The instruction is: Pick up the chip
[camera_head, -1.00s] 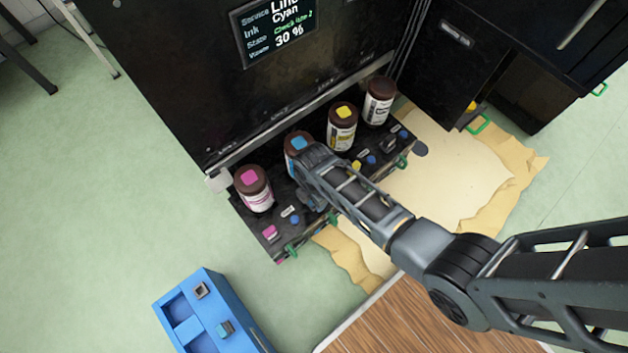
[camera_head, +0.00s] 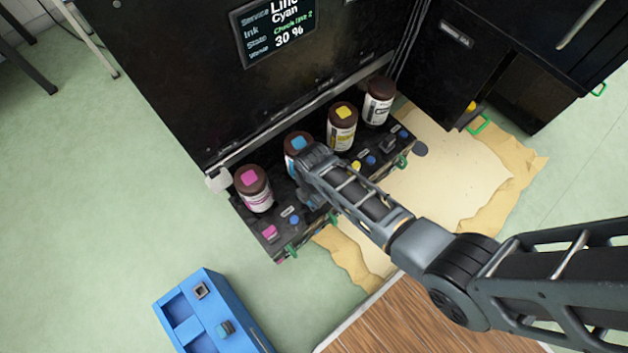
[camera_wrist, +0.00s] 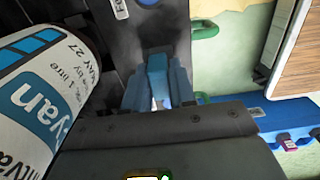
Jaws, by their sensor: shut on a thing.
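The chip (camera_wrist: 157,72) is a small blue block in the wrist view. My gripper (camera_wrist: 157,88) is shut on it, with one finger on each side. In the head view my gripper (camera_head: 308,197) is at the front ledge below the cyan-labelled bottle (camera_head: 297,148), and my arm hides the chip there. The cyan bottle also fills the left of the wrist view (camera_wrist: 38,95), beside the fingers. I cannot tell whether the chip is clear of the ledge.
Magenta (camera_head: 255,190), yellow (camera_head: 342,128) and black-and-white (camera_head: 379,102) bottles stand along the black ledge (camera_head: 262,226). Green handles (camera_head: 292,251) stick out from its front. A blue tray (camera_head: 180,310) with small chips stands on the floor at lower left. A screen (camera_head: 275,30) reads Cyan, 30 %.

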